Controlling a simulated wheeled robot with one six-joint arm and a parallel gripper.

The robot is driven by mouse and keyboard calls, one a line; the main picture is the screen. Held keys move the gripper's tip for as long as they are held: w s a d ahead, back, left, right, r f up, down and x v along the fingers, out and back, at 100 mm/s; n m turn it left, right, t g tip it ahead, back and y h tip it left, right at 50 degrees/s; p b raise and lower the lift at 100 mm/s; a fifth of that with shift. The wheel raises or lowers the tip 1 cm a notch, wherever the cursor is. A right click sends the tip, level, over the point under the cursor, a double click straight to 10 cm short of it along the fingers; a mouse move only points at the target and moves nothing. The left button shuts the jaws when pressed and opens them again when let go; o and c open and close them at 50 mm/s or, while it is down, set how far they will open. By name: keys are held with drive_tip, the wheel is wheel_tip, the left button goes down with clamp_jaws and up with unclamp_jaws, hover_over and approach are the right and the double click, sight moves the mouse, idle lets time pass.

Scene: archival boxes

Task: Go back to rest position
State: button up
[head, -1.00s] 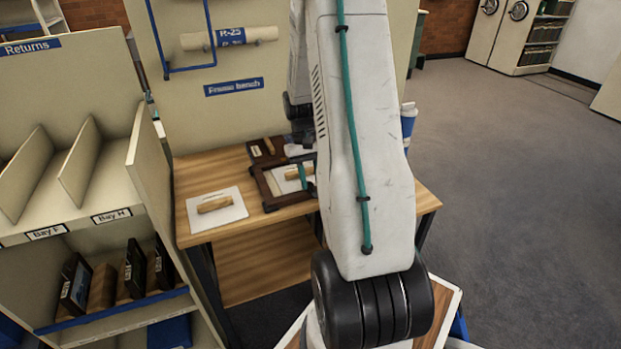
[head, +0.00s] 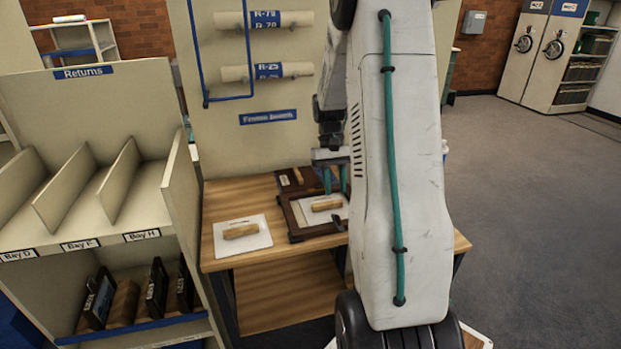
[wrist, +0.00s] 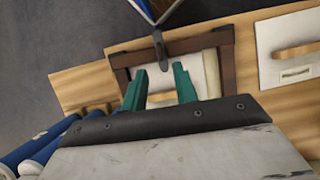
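My gripper (head: 336,182) is above the wooden bench (head: 290,290), over a dark brown frame (head: 297,230). In the wrist view its teal fingers (wrist: 162,78) are apart, with nothing held between them. The frame (wrist: 222,75) lies below them, with a white board (head: 335,217) and a light wooden handle (head: 326,204) inside it. The fingers appear clear of the frame. A second white board (head: 256,244) with a wooden handle (head: 240,231) lies to its left on the bench. My arm hides the bench's right part.
A returns shelf (head: 84,72) with slanted dividers stands close on the left, with dark framed items (head: 100,297) on its lower level. A back panel with rolled tubes (head: 262,72) rises behind the bench. Open grey floor (head: 530,200) lies to the right.

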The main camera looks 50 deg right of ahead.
drive_tip(key=s+a+r+n+t, duration=0.1)
drive_tip(key=s+a+r, duration=0.4)
drive_tip(key=a, duration=0.5)
drive_tip(key=s+a+r+n+t+h, duration=0.1)
drive_tip(key=s+a+r, duration=0.4)
drive_tip(key=a, duration=0.6)
drive_tip(key=s+a+r+n+t+h, duration=0.1)
drive_tip(key=s+a+r+n+t, duration=0.2)
drive_tip(key=a, duration=0.8)
wheel_tip(320, 180, up, 3)
drive_tip(key=s+n, duration=0.1)
drive_tip(key=s, duration=0.1)
drive_tip(key=shift+s+a+r, duration=0.15)
drive_tip(key=shift+s, duration=0.2)
